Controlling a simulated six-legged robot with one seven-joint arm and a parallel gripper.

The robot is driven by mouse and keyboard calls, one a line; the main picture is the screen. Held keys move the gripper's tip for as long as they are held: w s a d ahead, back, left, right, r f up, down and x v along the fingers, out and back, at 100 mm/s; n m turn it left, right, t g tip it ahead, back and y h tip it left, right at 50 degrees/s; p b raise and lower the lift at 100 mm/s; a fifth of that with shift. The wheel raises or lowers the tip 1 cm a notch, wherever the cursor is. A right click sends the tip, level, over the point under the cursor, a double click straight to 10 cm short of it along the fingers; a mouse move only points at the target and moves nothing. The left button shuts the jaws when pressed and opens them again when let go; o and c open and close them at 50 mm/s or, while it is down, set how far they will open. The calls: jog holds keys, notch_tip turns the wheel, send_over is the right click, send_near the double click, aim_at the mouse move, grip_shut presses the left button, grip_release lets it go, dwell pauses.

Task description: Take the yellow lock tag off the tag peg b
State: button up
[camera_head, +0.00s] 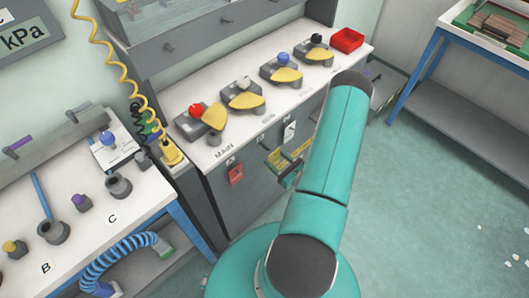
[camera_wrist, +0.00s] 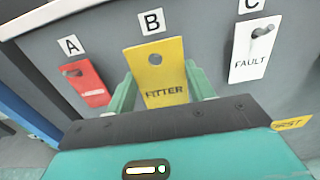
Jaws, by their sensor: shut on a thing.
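The yellow lock tag (camera_wrist: 161,75), printed FITTER, stands upright under the letter B in the wrist view. My gripper (camera_wrist: 161,88) is shut on it, with one teal finger at each side edge. The round hole near the tag's top shows plain grey, and no peg end is clear in it. I cannot tell whether the tag still sits on peg b or is just in front of it. In the head view my gripper (camera_head: 288,170) is at the cabinet front, partly hidden by my arm, with yellow showing beside it.
A red tag (camera_wrist: 87,83) hangs under A on the left. A white FAULT tag (camera_wrist: 252,56) hangs on a peg under C on the right. Part of a yellow TEST tag (camera_wrist: 292,123) shows lower right. Open floor (camera_head: 440,210) lies right.

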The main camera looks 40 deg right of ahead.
jog(key=shift+s+r, duration=0.15)
jog(key=shift+s, duration=2)
